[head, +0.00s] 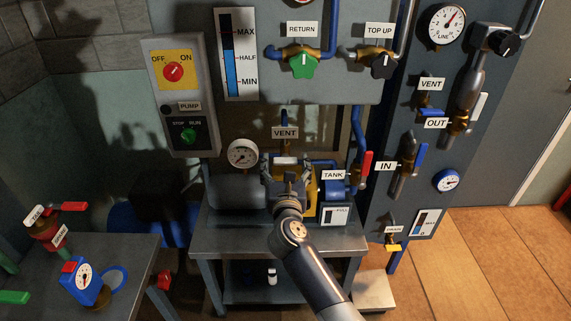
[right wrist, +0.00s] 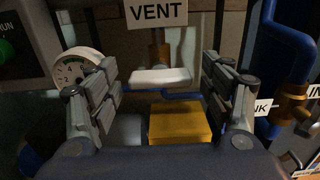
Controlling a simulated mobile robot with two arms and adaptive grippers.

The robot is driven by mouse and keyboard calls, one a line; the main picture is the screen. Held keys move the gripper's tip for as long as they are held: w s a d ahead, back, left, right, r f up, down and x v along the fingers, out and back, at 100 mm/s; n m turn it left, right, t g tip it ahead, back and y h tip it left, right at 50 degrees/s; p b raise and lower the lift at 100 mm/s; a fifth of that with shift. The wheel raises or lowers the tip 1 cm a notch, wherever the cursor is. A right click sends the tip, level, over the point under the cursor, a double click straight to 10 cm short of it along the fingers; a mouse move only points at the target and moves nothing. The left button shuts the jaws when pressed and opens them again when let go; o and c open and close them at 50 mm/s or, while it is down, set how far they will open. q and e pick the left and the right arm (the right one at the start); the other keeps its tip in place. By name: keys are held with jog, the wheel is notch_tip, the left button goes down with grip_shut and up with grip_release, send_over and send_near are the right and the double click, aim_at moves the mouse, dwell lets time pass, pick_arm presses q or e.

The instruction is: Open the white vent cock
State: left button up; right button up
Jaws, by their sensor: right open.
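The white vent cock (head: 285,160) sits below the lower VENT label (head: 285,132), at the middle of the head view. In the right wrist view its white handle (right wrist: 160,79) lies crosswise below a brass body (right wrist: 159,50). My right gripper (head: 285,184) is open and empty in front of the cock. In the right wrist view its two fingers stand apart, with the handle showing between them and farther off. I cannot tell that either finger touches it. My left gripper is not in view.
A pressure gauge (head: 242,154) is left of the cock. The TANK label (head: 333,175) and a red-handled valve (head: 366,168) are to the right. A yellow block (right wrist: 180,122) lies below the handle. A control box (head: 181,95) hangs at upper left. A side table (head: 130,250) stands at lower left.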

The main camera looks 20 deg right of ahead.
jog(key=c, duration=1.1)
jog(key=shift+o, duration=0.2)
